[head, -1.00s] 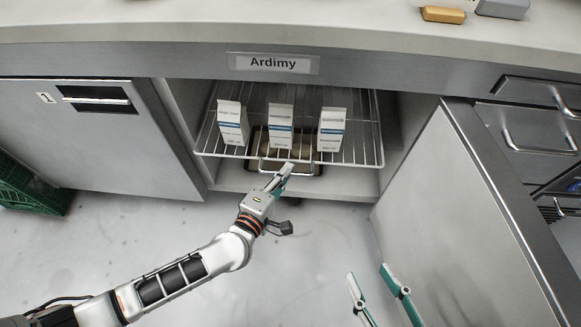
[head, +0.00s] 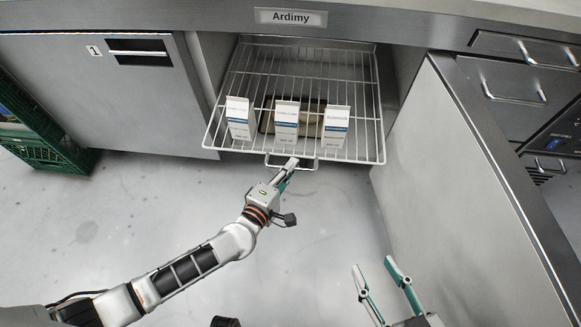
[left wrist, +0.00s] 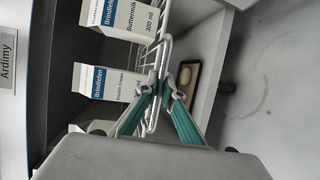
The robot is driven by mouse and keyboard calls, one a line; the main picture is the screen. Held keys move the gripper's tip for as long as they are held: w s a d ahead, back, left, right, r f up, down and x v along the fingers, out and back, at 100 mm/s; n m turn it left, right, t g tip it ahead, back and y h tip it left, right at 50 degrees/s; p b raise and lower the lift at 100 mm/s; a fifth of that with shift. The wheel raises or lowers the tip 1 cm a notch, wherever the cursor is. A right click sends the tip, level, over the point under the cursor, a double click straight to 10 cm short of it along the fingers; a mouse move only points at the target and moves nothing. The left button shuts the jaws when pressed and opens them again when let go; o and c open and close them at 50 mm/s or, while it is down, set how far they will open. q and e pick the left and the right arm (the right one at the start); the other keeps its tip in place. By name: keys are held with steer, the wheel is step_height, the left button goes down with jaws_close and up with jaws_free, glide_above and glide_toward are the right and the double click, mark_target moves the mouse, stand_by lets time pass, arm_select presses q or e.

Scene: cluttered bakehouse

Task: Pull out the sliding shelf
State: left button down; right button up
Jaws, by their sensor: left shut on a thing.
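The sliding shelf (head: 208,138) is a white wire rack inside the open cabinet. It sticks out past the cabinet front, with a wire handle (head: 311,166) at its front edge. My left gripper (head: 291,164) is shut on that handle; the left wrist view also shows its teal fingers (left wrist: 163,90) closed around the wire. Three white and blue cartons, left (head: 240,118), middle (head: 286,121) and right (head: 336,127), stand upright near the shelf's front. My right gripper (head: 381,268) is open and empty at lower right, apart from the shelf.
The open cabinet door (head: 455,190) stands on the right, near the shelf's right side. A dark tray (left wrist: 187,80) lies below the shelf. A green crate (head: 45,150) is on the floor at left. The floor before the shelf is clear apart from my arms.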

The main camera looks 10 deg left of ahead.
arm_select(q)
steer(key=shift+s, duration=0.15)
steer(key=c, duration=2.2)
jaws_free()
steer(key=shift+o, duration=0.2)
